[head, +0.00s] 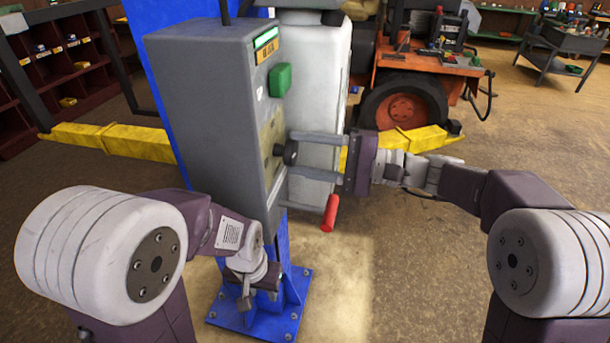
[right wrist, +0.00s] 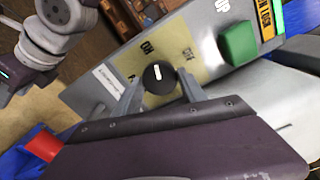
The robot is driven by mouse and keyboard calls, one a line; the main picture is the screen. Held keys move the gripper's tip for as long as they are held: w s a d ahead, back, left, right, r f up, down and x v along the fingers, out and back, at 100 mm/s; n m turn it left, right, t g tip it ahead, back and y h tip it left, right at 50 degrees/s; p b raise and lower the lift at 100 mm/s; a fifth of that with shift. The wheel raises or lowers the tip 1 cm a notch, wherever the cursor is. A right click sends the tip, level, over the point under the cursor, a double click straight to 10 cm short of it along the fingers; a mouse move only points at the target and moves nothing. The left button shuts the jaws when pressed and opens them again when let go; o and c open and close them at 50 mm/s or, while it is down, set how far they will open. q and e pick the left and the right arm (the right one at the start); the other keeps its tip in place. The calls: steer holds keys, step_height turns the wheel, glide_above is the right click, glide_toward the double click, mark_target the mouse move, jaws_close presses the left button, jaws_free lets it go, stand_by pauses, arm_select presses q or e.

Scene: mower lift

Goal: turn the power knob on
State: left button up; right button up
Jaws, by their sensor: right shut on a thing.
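The black power knob (head: 285,152) sits on a yellowish plate (head: 270,135) on the front of the grey control box (head: 205,100).
A green button (head: 281,80) is above the knob on the box. A red-ended lever (head: 330,213) hangs below my right gripper. Yellow lift arms (head: 110,140) stretch to both sides behind. An orange mower (head: 420,80) stands at the back. Open floor lies at the right.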

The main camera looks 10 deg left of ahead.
steer(key=n+b, duration=0.1)
steer(key=b, duration=0.1)
steer(key=n+b, duration=0.1)
steer(key=b, duration=0.1)
steer(key=shift+f+n, duration=0.3)
steer(key=shift+r+n+b, duration=0.25)
steer(key=shift+n+b, duration=0.35)
steer(key=shift+b, duration=0.2)
steer(key=o, duration=1.4)
steer(key=shift+a, duration=0.1)
steer(key=d, duration=0.9)
steer(key=shift+s, duration=0.15)
